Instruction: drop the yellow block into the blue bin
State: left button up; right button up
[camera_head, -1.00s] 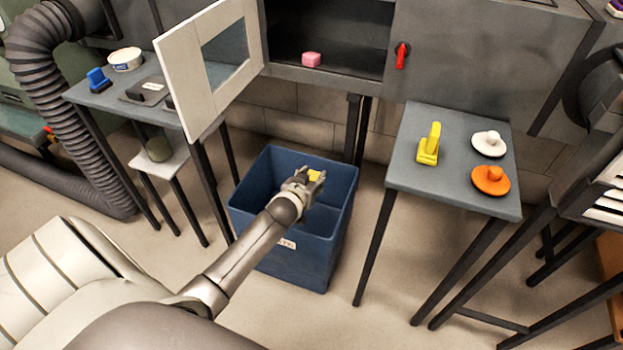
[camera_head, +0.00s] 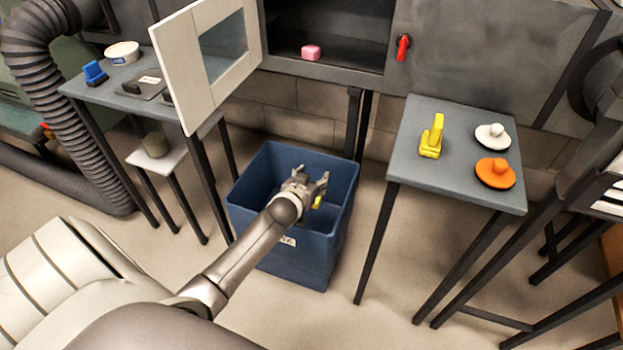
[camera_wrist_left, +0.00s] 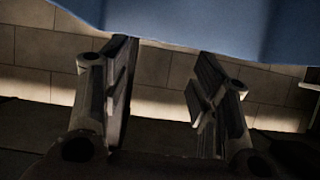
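The blue bin (camera_head: 343,195) stands on the floor in the middle of the head view, its top open. My left gripper (camera_head: 312,180) is over the bin's opening with its fingers spread. The yellow block (camera_head: 317,202) shows as a small patch just below the fingers, inside the bin's outline; the gripper hides part of it. I cannot tell whether it is falling or resting. In the left wrist view the fingers (camera_wrist_left: 160,80) are apart with nothing between them, and a blue surface fills the top edge. My right gripper is not in view.
A table (camera_head: 455,188) to the right bears a yellow tool (camera_head: 432,138), a white knobbed disc (camera_head: 492,137) and an orange one (camera_head: 495,173). A cabinet door (camera_head: 205,60) hangs open behind the bin on the left. A pink block (camera_head: 311,52) sits in the cabinet.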

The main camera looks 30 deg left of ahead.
pick_arm(q)
jog(key=shift+o, duration=0.3)
jog(key=shift+s, duration=0.1)
jog(key=v, duration=1.2)
